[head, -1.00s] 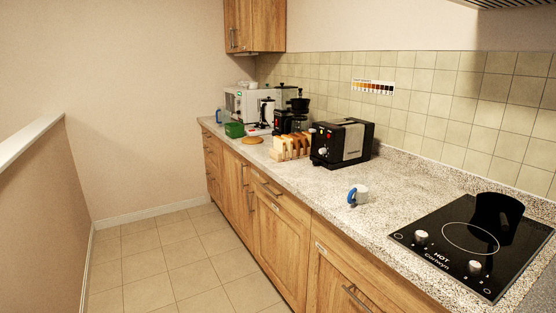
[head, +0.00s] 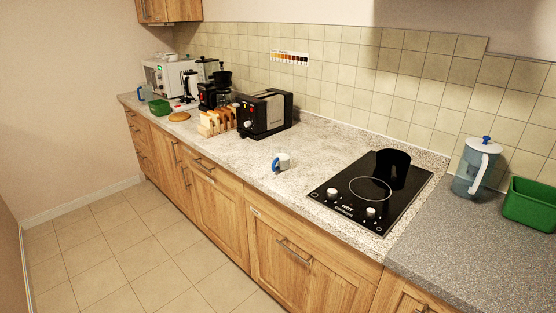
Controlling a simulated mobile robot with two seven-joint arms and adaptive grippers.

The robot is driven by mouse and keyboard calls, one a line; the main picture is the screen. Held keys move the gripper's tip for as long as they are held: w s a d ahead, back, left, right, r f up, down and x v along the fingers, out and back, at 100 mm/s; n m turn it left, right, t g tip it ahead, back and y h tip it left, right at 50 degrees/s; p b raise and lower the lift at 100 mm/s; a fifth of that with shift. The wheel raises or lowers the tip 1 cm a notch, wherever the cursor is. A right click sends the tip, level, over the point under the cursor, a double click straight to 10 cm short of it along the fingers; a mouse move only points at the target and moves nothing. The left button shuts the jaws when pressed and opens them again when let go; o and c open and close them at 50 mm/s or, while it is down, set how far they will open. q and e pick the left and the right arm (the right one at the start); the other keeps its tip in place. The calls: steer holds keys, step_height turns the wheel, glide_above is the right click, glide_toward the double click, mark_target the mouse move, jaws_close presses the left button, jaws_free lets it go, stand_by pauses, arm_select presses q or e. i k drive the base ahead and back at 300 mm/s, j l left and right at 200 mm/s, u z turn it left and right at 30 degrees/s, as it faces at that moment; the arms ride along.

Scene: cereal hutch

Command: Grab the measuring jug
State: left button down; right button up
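A clear jug-like vessel with a blue edge or handle (head: 144,93) stands at the far left end of the counter, beside a green box; it is small, and I cannot tell for sure that it is the measuring jug. A tall lidded blue-grey pitcher (head: 472,170) with a white handle and blue knob stands upright on the grey counter at the right. A small white mug (head: 283,161) with a blue handle sits near the front edge of the speckled counter. Neither of my grippers is in view.
The black hob (head: 372,192) carries a dark pot (head: 393,165). A green bin (head: 532,203) stands right of the pitcher. A toaster (head: 265,114), toast rack (head: 216,122), coffee maker (head: 213,93), microwave (head: 166,77) and green box (head: 160,107) line the counter. The tiled floor (head: 110,245) is clear.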

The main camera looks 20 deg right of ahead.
mark_target(279, 162)
steer(key=z, duration=0.75)
steer(key=i+j+z, duration=0.1)
steer(key=z, duration=0.35)
steer(key=i+j+z, duration=0.1)
steer(key=z, duration=0.35)
steer(key=j+z, duration=0.3)
steer(key=z, duration=0.15)
steer(key=j+z, duration=0.35)
steer(key=j, duration=0.15)
steer(key=j+z, duration=0.35)
steer(key=j, duration=0.2)
steer(key=j+z, duration=0.15)
steer(key=j, duration=0.4)
steer(key=k+j+z, duration=0.2)
steer(key=j, duration=0.85)
steer(key=k+j, duration=0.1)
steer(key=j, duration=0.45)
